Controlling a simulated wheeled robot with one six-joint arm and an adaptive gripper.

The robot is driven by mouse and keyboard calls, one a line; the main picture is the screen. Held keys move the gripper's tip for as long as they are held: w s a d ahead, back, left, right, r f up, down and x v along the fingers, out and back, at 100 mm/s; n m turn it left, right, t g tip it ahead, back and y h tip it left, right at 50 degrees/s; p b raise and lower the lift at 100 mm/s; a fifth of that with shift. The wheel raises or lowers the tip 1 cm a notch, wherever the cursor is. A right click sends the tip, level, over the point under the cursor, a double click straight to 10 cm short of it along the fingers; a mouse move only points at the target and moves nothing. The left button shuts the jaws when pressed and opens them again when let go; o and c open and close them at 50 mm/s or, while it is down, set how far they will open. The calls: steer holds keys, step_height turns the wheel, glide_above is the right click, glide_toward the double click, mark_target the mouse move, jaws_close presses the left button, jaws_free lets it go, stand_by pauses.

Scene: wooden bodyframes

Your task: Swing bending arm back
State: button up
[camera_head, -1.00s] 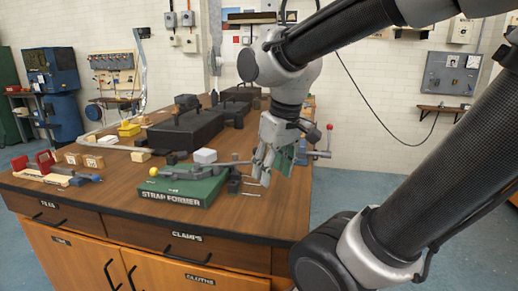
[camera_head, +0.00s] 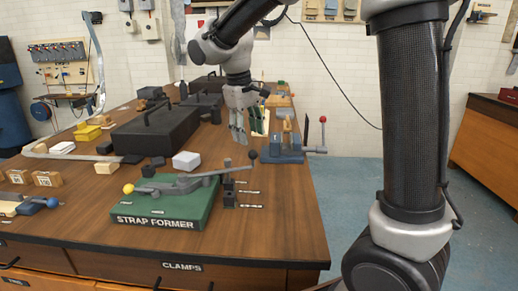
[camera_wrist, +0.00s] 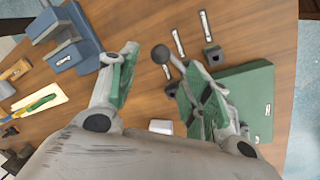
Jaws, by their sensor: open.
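The green strap former (camera_head: 165,212) sits near the bench's front edge. Its grey bending arm (camera_head: 200,178) lies across the top, with a yellow ball (camera_head: 129,189) at the left and a black ball knob (camera_head: 253,155) at the raised right end. My gripper (camera_head: 240,138) is open and empty, behind the knob and apart from it in the head view. In the wrist view, the open fingers (camera_wrist: 163,90) hang over the bench. There the black knob (camera_wrist: 160,54) shows beyond and between the fingers, and the right finger hides part of the arm and green base (camera_wrist: 245,95).
A blue vise-like fixture (camera_head: 283,148) with a red-knobbed lever stands right of my gripper. A white block (camera_head: 186,160) lies behind the former, and a long black case (camera_head: 155,135) is further back. The front right bench corner is clear.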

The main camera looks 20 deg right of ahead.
steer(key=f, duration=0.4)
steer(key=d+f, duration=0.1)
steer(key=f, duration=0.2)
steer(key=shift+w+d, duration=0.1)
steer(key=shift+w, duration=0.2)
steer(key=shift+r, duration=0.1)
jaws_close()
